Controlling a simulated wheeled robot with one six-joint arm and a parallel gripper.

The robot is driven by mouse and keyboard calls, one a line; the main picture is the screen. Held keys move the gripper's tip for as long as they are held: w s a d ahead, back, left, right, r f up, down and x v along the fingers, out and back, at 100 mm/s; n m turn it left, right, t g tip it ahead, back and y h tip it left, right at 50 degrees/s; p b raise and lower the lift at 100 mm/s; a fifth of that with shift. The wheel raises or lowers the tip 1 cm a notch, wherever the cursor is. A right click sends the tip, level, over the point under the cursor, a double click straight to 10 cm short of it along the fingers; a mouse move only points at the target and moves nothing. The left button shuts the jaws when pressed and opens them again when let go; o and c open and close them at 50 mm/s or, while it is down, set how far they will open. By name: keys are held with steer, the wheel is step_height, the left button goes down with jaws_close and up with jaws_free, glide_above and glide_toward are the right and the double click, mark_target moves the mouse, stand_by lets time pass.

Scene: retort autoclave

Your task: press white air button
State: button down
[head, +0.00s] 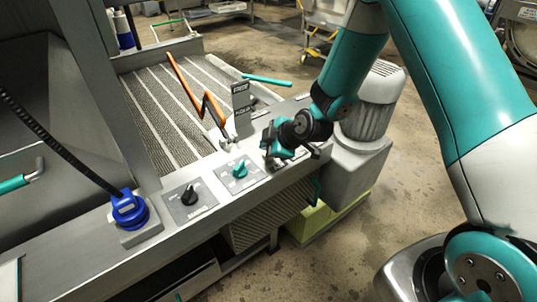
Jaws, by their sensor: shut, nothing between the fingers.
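My gripper (284,150) is at the end of my teal arm, low over the right part of the grey control panel (157,247). Its fingers are small and dark here, and it is shut with nothing in it. A pale plate shows partly under and beside it. No white button can be made out; the gripper and wrist cover that part of the panel. I cannot tell whether the gripper touches the panel. To the left are a plate with a teal knob (240,170) and a plate with a black knob (188,196).
A blue plug with a black cable (129,209) stands at the panel's left. An upright dark sign (241,103) and an orange bent bar (186,87) rise behind the panel, by a ribbed belt (160,105). A grey motor housing (372,105) stands close right of my wrist.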

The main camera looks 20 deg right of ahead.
stand_by(0.8)
steer(key=shift+f+b, duration=0.45)
steer(key=shift+b, duration=0.15)
steer(key=shift+f+b, duration=0.5)
steer(key=shift+b, duration=0.05)
stand_by(0.5)
steer(key=shift+r, duration=0.15)
steer(key=shift+r+p, duration=0.5)
steer(key=shift+r, duration=0.3)
steer(key=shift+r+p, duration=1.5)
steer(key=shift+r, duration=1.05)
